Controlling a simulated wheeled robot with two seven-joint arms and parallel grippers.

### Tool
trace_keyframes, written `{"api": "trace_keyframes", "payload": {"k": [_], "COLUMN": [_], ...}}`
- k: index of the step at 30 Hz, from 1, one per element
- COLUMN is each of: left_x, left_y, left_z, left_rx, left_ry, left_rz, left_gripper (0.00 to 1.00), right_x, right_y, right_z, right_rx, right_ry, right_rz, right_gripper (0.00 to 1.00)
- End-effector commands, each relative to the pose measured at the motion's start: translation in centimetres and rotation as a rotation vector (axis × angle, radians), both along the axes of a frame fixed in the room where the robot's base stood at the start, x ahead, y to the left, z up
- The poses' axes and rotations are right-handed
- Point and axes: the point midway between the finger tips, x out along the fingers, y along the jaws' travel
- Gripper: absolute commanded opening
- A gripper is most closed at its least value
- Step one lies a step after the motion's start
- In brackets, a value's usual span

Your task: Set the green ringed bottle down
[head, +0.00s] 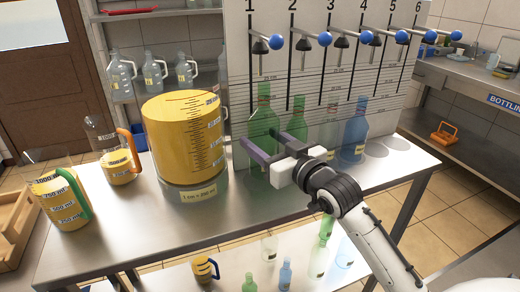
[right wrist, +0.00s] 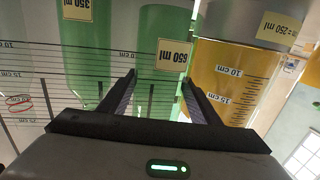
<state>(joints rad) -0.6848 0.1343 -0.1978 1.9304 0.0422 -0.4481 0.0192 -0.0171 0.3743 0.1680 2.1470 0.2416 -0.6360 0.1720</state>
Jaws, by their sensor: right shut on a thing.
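The green ringed bottle (head: 263,121) is tall, with a reddish ring around its neck. It is upright on the left side of the row of bottles, in front of the numbered panel near pump 1. My right gripper (head: 266,141) is shut on its body, with one finger on each side. In the right wrist view the green bottle (right wrist: 160,35), labelled 650 ml, shows between the fingers (right wrist: 158,80). Its base is mostly hidden behind the gripper, so I cannot tell whether it touches the table. My left gripper is not in view.
A second green bottle (head: 297,120), a clear bottle (head: 329,133) and a blue bottle (head: 355,130) stand to the right. A large yellow container (head: 170,140) stands close on the left, with two jugs beyond. The metal table (head: 150,232) is bare at front.

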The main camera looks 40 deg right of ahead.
Motion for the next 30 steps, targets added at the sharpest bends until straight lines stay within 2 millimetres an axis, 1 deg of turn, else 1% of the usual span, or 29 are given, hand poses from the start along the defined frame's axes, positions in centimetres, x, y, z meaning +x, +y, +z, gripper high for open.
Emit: {"api": "trace_keyframes", "payload": {"k": [1, 3, 5, 6, 9, 13, 25, 26, 28, 29, 30], "left_x": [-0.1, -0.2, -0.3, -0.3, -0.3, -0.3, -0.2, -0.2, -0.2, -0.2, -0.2], "left_y": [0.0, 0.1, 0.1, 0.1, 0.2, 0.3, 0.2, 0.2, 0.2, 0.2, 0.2], "left_z": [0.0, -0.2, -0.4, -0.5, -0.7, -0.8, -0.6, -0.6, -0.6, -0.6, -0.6], "left_rx": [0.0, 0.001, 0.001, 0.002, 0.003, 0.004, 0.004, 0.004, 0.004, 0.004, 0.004], "left_ry": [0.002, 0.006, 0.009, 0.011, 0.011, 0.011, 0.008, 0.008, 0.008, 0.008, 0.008], "left_rz": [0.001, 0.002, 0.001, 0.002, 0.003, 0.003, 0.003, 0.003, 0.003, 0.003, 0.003], "left_gripper": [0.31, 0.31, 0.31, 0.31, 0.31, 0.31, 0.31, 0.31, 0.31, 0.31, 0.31], "right_x": [0.8, 1.4, 1.7, 1.7, 1.7, 1.7, 1.6, 1.6, 1.6, 1.6, 1.6], "right_y": [0.0, -0.1, 0.0, 0.0, 0.0, 0.0, 0.0, 0.0, 0.0, 0.0, 0.0], "right_z": [0.3, 0.2, 0.1, -0.2, -1.8, -3.2, -3.7, -3.9, -3.9, -3.8, -3.8], "right_rx": [0.001, 0.001, 0.0, 0.001, 0.002, -0.001, -0.001, 0.0, 0.0, 0.0, 0.0], "right_ry": [-0.006, -0.005, -0.005, -0.004, 0.0, -0.001, -0.004, 0.001, 0.0, 0.0, 0.0], "right_rz": [0.0, 0.0, 0.0, 0.001, 0.001, 0.0, 0.001, 0.0, 0.0, 0.0, 0.001], "right_gripper": [0.24, 0.24, 0.24, 0.24, 0.24, 0.24, 0.24, 0.6, 0.72, 0.76, 0.76]}}
